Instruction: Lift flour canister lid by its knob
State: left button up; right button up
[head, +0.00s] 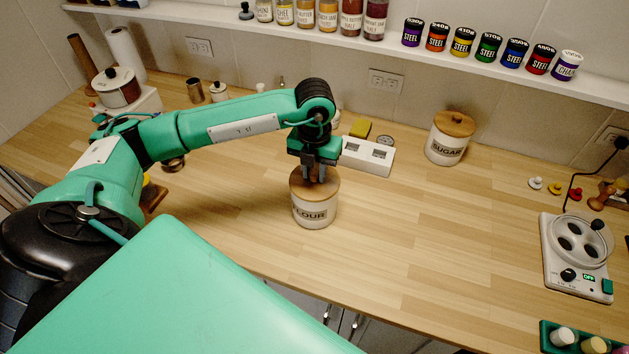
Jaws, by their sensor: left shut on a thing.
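The flour canister (318,215) is white with a dark label that reads "LOUR" where it shows. It stands upright on the wooden counter, near the middle of the head view. Its wooden lid (299,189) sits at the top of the canister, and I see no clear gap under it. My left gripper (316,178) points straight down over the lid's middle and is shut on the knob, which the fingers hide. My right gripper is not in view.
The sugar canister (446,144) stands back right. A white appliance (577,257) is at the right. The counter (400,220) right of the flour canister is clear.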

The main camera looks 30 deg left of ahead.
aim_at(314, 173)
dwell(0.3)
pick_arm(q)
jog(key=shift+r+p, duration=0.45)
jog(key=shift+r, duration=0.6)
jog(key=shift+r+p, duration=0.4)
jog(key=shift+r, duration=0.55)
jog(key=shift+s+f, duration=0.1)
